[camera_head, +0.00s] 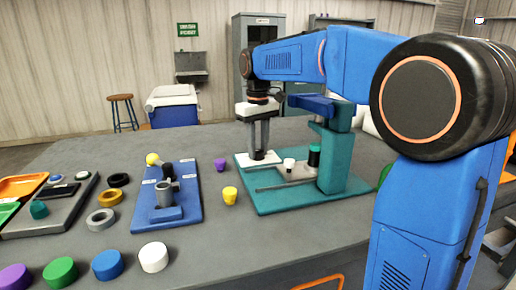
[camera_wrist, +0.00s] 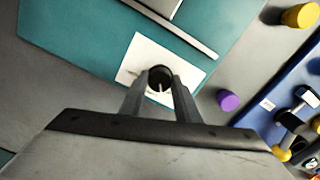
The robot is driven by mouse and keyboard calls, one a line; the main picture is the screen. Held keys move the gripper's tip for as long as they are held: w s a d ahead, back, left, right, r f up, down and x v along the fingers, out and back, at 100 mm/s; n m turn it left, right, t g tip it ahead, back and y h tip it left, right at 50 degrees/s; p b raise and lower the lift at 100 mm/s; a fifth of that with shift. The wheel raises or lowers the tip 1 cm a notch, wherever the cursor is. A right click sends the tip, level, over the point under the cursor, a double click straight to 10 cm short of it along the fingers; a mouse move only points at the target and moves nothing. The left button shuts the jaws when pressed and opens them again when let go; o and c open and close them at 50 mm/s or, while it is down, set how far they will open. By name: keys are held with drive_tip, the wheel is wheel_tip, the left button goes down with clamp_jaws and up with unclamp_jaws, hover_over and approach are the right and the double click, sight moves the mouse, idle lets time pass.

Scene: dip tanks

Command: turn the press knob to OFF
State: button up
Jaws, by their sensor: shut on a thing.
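The press (camera_head: 335,165) is a teal machine with a teal base plate, on the grey table. In the wrist view a dark round knob (camera_wrist: 160,75) stands on a white plate (camera_wrist: 133,72) on the teal base. My gripper (camera_wrist: 159,92) points down over this plate, and its two fingers are shut on the knob, one on each side. The plate's markings are too small to read, so I cannot tell the knob's setting.
A blue board (camera_head: 185,212) with a grey fixture lies left of the press. Several coloured discs line the front left, near a grey tray (camera_head: 62,212).

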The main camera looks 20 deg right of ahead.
sight(258, 151)
drive_tip(key=shift+n, duration=1.5)
drive_tip(key=o, duration=1)
drive_tip(key=shift+o, duration=0.2)
drive_tip(key=shift+r, duration=0.15)
wheel_tip(258, 151, up, 17)
